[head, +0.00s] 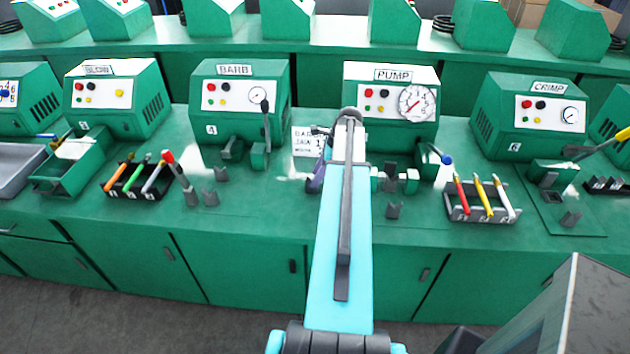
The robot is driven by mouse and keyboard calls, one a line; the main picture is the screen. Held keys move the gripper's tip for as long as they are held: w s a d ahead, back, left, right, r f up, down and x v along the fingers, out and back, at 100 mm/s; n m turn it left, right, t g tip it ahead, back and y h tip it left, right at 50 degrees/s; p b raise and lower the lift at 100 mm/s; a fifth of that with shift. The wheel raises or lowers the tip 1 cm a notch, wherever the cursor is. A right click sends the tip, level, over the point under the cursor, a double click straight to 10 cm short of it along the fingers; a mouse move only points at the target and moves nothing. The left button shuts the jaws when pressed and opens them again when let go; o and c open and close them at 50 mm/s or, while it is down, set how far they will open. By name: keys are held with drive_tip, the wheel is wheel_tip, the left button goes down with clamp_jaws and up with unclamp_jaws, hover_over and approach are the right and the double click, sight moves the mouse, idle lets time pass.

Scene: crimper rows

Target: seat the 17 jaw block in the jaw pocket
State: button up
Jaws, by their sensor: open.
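My turquoise arm reaches over the counter between the BARB machine (240,85) and the PUMP machine (391,100). My gripper's fingers are hidden behind it; a dark purple sliver shows at its left side. A partly covered card (305,141) beside BARB reads "BARB" and "JAW 1". BARB's front fixture (232,149) is small; I cannot make out its pocket.
Pen-like tools stand in a black rack (133,190) left of BARB and a grey rack (481,212) right of PUMP. The CRIMP machine (539,115) is at right. Green counter (270,215) is bare between BARB and my arm.

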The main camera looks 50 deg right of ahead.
drive_tip(key=b+v, duration=0.2)
drive_tip(key=v, duration=0.7)
drive_tip(key=shift+w+r, duration=0.1)
idle(0.7)
